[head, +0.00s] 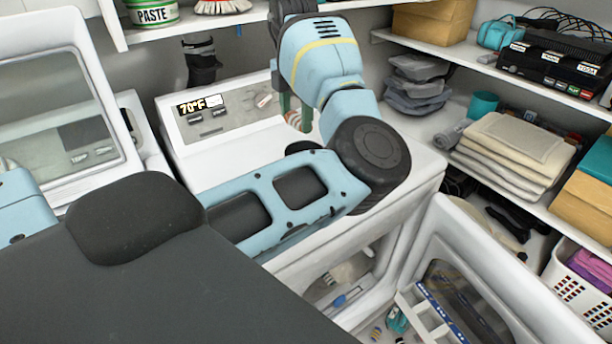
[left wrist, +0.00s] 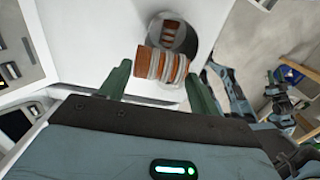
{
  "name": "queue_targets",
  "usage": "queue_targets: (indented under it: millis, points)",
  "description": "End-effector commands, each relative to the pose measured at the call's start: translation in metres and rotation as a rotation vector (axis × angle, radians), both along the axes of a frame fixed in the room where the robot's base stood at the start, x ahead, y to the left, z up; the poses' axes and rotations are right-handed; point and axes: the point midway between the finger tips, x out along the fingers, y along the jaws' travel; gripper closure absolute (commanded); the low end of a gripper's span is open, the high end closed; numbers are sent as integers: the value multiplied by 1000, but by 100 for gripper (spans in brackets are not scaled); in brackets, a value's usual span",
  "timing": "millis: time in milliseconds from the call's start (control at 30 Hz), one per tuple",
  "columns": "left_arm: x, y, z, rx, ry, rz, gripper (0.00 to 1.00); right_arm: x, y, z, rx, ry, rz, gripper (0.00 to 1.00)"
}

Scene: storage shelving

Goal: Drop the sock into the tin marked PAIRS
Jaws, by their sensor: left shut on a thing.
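My left gripper (head: 297,120) hangs over the white machine top in the head view, its green fingers pointing down. In the left wrist view the fingers (left wrist: 160,80) are shut on the rolled sock (left wrist: 163,64), which has rust-brown and pale grey stripes. A little of the sock (head: 293,118) shows in the head view. Beyond the sock in the left wrist view is a round grey metallic tin (left wrist: 188,40) with brown and pale stripes inside its outline; I cannot tell if these are contents or a reflection. No PAIRS label is readable.
The white machine (head: 410,165) has a back panel reading 70°F. A tin marked PASTE (head: 152,14) stands on the upper shelf. Right-hand shelves hold folded towels (head: 515,145) and black boxes (head: 560,65). An open white door (head: 510,270) stands at the lower right.

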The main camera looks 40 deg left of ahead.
Motion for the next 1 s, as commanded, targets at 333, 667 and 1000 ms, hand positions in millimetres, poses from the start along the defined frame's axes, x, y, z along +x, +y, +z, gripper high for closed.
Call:
queue_targets:
  millis: [333, 667, 1000]
  points:
    - [0, 0, -8, 1, -1, 0, 59, 0, 0, 0, 0, 0, 0, 64]
    - [0, 0, -8, 1, 0, 0, 12, 0, 0, 0, 0, 0, 0, 64]
    - [0, 0, -3, 1, -1, 0, 12, -1, 0, -1, 0, 2, 1, 64]
